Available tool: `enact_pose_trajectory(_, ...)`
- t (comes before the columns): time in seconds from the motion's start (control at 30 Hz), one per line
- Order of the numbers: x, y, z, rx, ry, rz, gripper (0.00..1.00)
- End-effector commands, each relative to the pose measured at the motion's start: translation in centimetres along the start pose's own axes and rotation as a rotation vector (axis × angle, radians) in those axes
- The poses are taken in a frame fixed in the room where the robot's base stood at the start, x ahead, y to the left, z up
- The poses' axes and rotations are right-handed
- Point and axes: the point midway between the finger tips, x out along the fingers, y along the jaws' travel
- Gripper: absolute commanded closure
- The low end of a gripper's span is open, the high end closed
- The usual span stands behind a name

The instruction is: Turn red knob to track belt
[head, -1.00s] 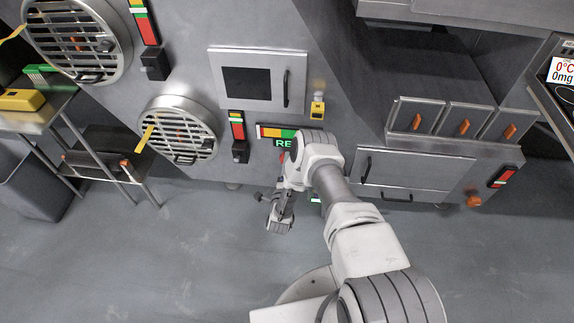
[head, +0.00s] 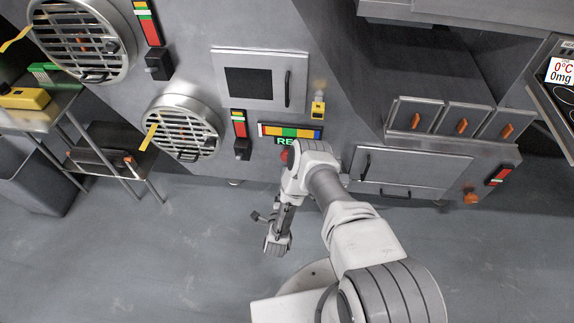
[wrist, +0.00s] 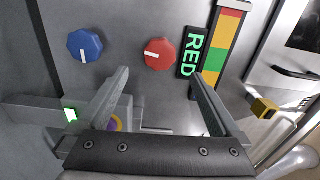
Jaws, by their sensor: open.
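The red knob (wrist: 160,54) is an eight-sided dial with a white pointer line, on a grey metal panel in the wrist view. Its pointer lies about horizontal, toward the left. A little of the red knob (head: 284,155) shows in the head view beside my arm. My gripper (wrist: 159,74) is open, its two fingers spread to either side below the knob in the wrist view. Nothing is between the fingers. A lit green RED sign (wrist: 192,52) and a coloured bar (wrist: 223,42) are right of the knob. I cannot make out a belt.
A blue knob (wrist: 85,45) with a white pointer is left of the red knob. A yellow-topped fitting (wrist: 264,107) sticks out at right. In the head view, round vents (head: 183,127) and a metal shelf (head: 62,118) stand left; the floor is open.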

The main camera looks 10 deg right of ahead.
Motion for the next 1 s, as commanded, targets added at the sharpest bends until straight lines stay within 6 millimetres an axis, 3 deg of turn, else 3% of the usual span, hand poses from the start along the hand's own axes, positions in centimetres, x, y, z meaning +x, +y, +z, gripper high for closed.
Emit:
enact_pose_trajectory(0.1, -3.2, -0.2, 0.0, -0.001, -0.001, 0.005, 0.0)
enact_pose_trajectory(0.5, -7.7, -0.2, 0.1, -0.001, -0.004, 0.001, 0.0)
enact_pose_trajectory(1.0, -8.8, 0.0, 0.0, 0.001, 0.0, -0.002, 0.0)
